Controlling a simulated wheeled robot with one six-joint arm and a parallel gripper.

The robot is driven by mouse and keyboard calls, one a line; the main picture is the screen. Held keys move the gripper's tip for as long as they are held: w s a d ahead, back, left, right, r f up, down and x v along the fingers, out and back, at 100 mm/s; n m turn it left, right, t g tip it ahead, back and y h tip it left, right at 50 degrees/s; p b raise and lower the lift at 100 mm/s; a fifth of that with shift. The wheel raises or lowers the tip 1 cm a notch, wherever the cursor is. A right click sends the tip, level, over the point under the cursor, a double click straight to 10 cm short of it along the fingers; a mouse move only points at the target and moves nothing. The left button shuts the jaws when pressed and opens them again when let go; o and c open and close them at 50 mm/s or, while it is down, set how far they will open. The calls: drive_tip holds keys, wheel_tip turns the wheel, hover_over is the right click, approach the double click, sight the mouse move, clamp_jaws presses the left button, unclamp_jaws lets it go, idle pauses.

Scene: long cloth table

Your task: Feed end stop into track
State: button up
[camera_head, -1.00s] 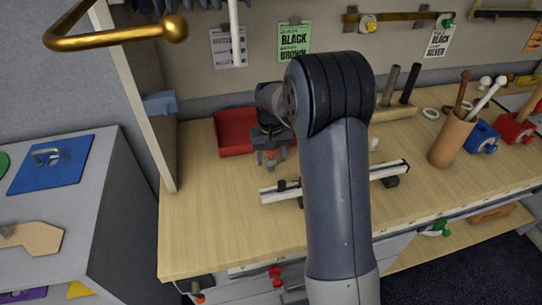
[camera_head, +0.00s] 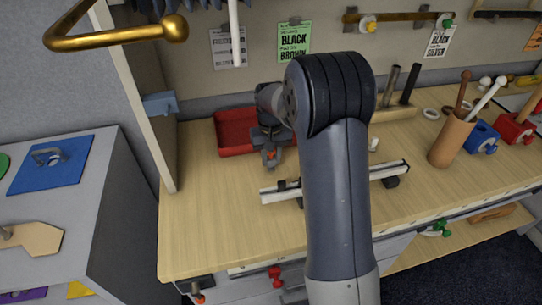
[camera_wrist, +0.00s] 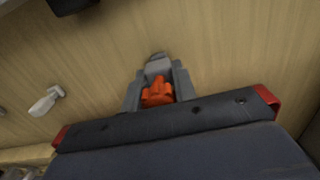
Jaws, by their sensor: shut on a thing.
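The end stop, an orange part (camera_wrist: 158,93) that appears to have a grey piece at its tip, is between the fingers of my gripper (camera_wrist: 158,82) in the wrist view. In the head view my gripper (camera_head: 270,157) hangs over the bench, behind the left end of the track and apart from it, with a bit of orange showing at its tips. The track (camera_head: 390,170) is a pale rail with a dark slot, lying across the bench. My arm hides its middle. A small dark piece sits near its left end.
A red tray (camera_head: 232,134) lies behind my gripper. A brown cup (camera_head: 452,142) with sticks, a blue block (camera_head: 484,138) and a red block (camera_head: 514,128) stand at the right. A wooden panel (camera_head: 140,100) rises at the left edge. The bench left of the track is clear.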

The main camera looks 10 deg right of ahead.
drive_tip(key=shift+r+p, duration=2.75)
drive_tip(key=shift+r, duration=0.85)
drive_tip(key=shift+f, duration=0.1)
